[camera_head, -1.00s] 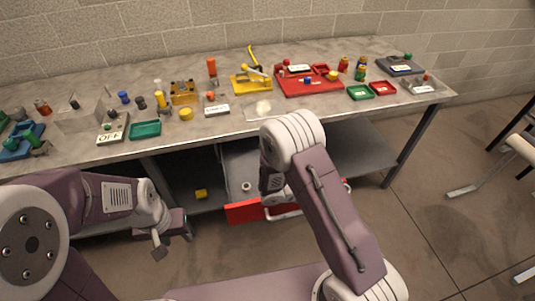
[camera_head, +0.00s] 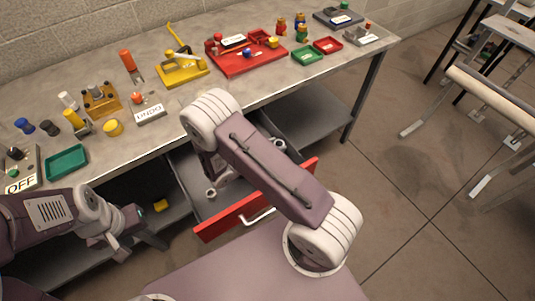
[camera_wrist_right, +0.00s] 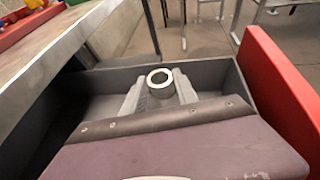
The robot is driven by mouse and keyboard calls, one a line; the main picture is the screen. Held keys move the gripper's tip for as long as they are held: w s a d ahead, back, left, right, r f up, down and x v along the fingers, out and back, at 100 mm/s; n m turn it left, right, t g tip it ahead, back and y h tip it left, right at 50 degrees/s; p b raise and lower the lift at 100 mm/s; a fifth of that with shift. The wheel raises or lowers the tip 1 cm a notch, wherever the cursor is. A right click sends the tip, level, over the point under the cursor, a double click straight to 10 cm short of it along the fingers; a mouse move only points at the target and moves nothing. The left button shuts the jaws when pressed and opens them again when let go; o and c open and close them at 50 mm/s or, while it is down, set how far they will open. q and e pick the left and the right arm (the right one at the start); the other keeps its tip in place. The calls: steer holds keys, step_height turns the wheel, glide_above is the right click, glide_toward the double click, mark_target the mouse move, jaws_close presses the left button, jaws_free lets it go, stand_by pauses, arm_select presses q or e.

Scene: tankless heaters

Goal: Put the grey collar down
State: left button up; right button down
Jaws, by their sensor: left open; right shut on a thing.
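The grey collar (camera_wrist_right: 160,82) is a short, thick ring. In the right wrist view it sits between the two fingers of my right gripper (camera_wrist_right: 160,88), which is shut on it, over the open drawer (camera_wrist_right: 100,107). In the head view the collar (camera_head: 279,144) shows just past my right arm, which hides most of that gripper. Whether the collar touches the drawer floor I cannot tell. My left gripper (camera_head: 127,247) is open and empty, low in front of the bench on the left.
The drawer's red front (camera_head: 255,200) stands pulled out from the bench (camera_head: 180,100). A second pale ring (camera_head: 210,194) lies in the drawer. A yellow block (camera_head: 160,205) is on the lower shelf. Trays, bottles and tools crowd the bench top.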

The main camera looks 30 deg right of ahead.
steer(key=shift+f, duration=0.35)
steer(key=shift+s, duration=0.1)
step_height(320, 180, down, 4)
steer(key=shift+r+b, duration=0.1)
steer(key=shift+b, duration=0.2)
steer(key=shift+f, duration=0.25)
steer(key=c, duration=0.9)
jaws_free()
steer(key=shift+c, duration=0.2)
